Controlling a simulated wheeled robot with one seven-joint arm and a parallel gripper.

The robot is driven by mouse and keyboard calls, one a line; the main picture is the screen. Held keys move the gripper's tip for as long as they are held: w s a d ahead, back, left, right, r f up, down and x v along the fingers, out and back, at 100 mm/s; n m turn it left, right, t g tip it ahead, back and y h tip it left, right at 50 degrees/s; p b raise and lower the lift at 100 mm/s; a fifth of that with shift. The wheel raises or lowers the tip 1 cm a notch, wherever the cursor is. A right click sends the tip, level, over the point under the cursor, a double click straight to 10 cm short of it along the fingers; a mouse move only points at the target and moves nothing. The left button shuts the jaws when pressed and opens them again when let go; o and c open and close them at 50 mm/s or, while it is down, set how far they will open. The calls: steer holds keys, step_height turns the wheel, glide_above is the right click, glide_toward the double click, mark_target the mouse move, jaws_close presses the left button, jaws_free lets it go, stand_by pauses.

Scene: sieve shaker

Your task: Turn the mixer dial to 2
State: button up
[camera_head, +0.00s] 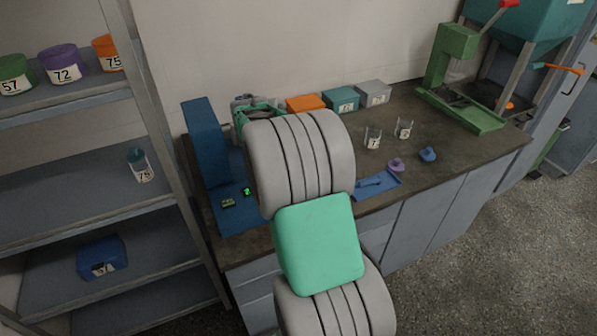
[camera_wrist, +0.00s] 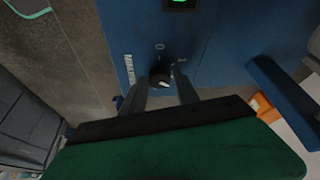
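The blue mixer (camera_head: 207,150) stands at the left end of the counter, with a small lit green display (camera_head: 247,191) on its base. In the wrist view its blue panel (camera_wrist: 215,40) carries a round black dial (camera_wrist: 160,76) with a white pointer mark. Small white marks lie around the dial, too small to read surely. The wrist view also shows the lower edge of a lit green display (camera_wrist: 180,2). My gripper (camera_wrist: 161,88) is open, its two dark fingers at either side of the dial with narrow gaps seeming to show. Contact is unclear. My arm hides the dial in the head view.
Orange, teal and grey boxes (camera_head: 341,100) line the wall. Labelled clear containers (camera_head: 373,138), a blue tray (camera_head: 377,186) and purple and blue small items lie to the right. A green press (camera_head: 455,75) stands farther right. A shelf rack (camera_head: 75,185) stands left of the counter.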

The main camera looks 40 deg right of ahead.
steer(key=shift+o, duration=1.4)
steer(key=v, duration=0.7)
steer(key=shift+a+r, duration=0.2)
steer(key=shift+r, duration=0.2)
steer(key=s+a+n+t+y, duration=0.1)
steer(key=s+a+n, duration=0.2)
steer(key=a+n, duration=0.3)
steer(key=s+a+n+t+y+p, duration=0.1)
steer(key=s+a+n, duration=0.3)
steer(key=a, duration=0.8)
steer(key=s+a+n+t+y+p, duration=0.1)
steer(key=s+a+n, duration=0.3)
steer(key=a+n, duration=0.4)
steer(key=shift+s+a+y, duration=0.15)
steer(key=shift+a+y, duration=0.65)
steer(key=shift+r, duration=0.1)
